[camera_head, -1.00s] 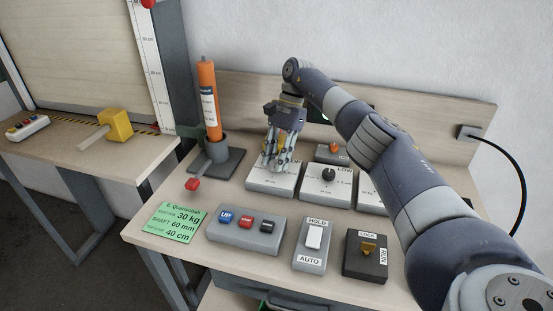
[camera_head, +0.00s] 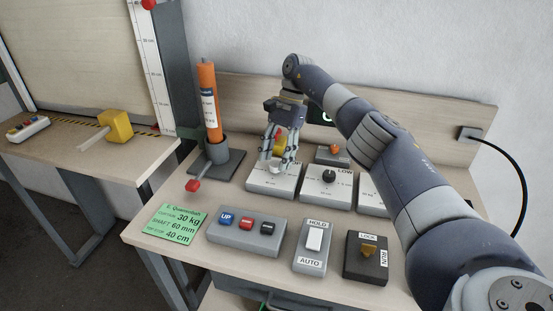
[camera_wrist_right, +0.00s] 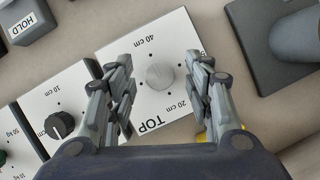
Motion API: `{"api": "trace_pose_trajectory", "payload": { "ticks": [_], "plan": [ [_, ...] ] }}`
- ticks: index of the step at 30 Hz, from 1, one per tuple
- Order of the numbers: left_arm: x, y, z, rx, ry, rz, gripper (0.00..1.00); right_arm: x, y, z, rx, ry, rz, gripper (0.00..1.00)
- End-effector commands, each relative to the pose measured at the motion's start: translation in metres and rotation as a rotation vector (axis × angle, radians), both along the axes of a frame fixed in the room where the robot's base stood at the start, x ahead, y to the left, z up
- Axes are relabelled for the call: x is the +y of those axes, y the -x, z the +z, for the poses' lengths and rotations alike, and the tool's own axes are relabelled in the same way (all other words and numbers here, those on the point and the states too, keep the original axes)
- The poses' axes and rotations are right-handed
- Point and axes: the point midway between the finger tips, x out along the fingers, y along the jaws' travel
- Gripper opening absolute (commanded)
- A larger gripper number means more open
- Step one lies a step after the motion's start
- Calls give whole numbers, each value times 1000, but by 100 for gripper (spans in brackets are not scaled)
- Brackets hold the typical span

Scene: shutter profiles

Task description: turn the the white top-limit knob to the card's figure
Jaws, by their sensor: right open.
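The white top-limit knob (camera_wrist_right: 160,76) sits on a white-faced box marked TOP (camera_wrist_right: 118,62), with 40 cm and 20 cm marks around it. I cannot make out where its pointer stands. My right gripper (camera_wrist_right: 163,82) is open, its fingers on opposite sides of the knob with gaps showing. In the head view my right gripper (camera_head: 278,163) points down over the TOP box (camera_head: 270,185) and partly hides the knob. The green card (camera_head: 174,223) lies at the table's front left and reads top stop 40 cm. My left gripper is not in view.
The LOW box (camera_head: 326,190) with its black knob stands close beside the TOP box. In front are a button box (camera_head: 246,234), a HOLD/AUTO switch (camera_head: 313,240) and a LOCK/RUN key box (camera_head: 367,253). An orange cylinder (camera_head: 209,100) stands behind left.

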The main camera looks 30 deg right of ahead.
Motion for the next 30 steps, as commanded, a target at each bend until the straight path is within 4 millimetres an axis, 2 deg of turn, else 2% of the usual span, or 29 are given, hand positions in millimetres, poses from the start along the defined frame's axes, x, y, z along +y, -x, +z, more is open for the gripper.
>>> {"api": "trace_pose_trajectory", "payload": {
  "ticks": [6, 12, 18, 30],
  "plan": [
    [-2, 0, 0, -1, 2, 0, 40, 0, -1, 45, -4, 1, -1, 48],
    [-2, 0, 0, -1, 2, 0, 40, 0, -1, 75, -1, 1, -1, 48],
    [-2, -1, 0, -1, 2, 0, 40, 0, 0, 86, 1, 0, 0, 48],
    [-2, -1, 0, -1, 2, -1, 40, 0, 0, 87, 1, 0, 0, 48]
  ]
}}
